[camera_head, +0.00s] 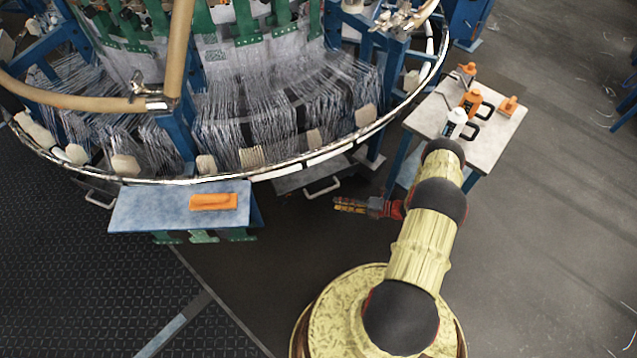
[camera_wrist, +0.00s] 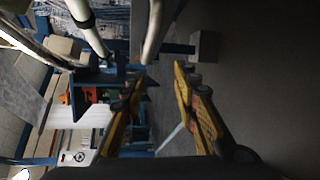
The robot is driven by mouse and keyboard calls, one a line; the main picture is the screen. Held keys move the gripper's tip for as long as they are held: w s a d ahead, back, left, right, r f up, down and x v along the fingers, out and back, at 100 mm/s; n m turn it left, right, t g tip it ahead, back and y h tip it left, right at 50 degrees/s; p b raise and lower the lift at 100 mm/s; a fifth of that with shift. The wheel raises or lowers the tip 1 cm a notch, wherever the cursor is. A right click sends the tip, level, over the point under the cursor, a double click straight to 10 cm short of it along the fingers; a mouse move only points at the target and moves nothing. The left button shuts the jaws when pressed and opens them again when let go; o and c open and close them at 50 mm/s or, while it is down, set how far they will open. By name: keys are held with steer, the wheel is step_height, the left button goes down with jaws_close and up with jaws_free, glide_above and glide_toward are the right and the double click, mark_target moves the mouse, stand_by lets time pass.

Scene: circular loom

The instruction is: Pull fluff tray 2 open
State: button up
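Two trays show low under the round loom in the head view. One grey tray (camera_head: 290,184) is at the middle, with a pale bar handle (camera_head: 323,191) on its front. Another pale handle (camera_head: 99,202) shows at the far left, its tray mostly hidden. I cannot read which is fluff tray 2. Both look pushed in under the loom. My gripper (camera_head: 338,205) is just below and right of the middle tray's handle, apparently apart from it. In the wrist view my gripper (camera_wrist: 160,78) has its yellow fingers spread, with nothing clearly between them.
The loom's metal ring (camera_head: 290,168) overhangs the trays. A blue-grey bench (camera_head: 150,208) with an orange object (camera_head: 213,202) stands left of the middle tray. A small table (camera_head: 490,145) with orange and white bottles stands right, behind my arm. Dark floor in front is clear.

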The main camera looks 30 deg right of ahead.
mark_target(324, 191)
steer(key=shift+w+a+r+m+t+b, duration=0.1)
steer(key=shift+w+a+m+t+b, duration=0.2)
steer(key=shift+w+a+m, duration=0.7)
steer(key=shift+w+a+r+m+t+b, duration=0.1)
steer(key=shift+w+a+m+b, duration=0.3)
steer(key=shift+w, duration=1.15)
steer(key=shift+w+a+r+m+t+b, duration=0.15)
steer(key=shift+w+a+m+b, duration=0.4)
steer(key=shift+w, duration=0.75)
steer(key=shift+c, duration=0.8)
steer(key=shift+f, duration=0.1)
jaws_close()
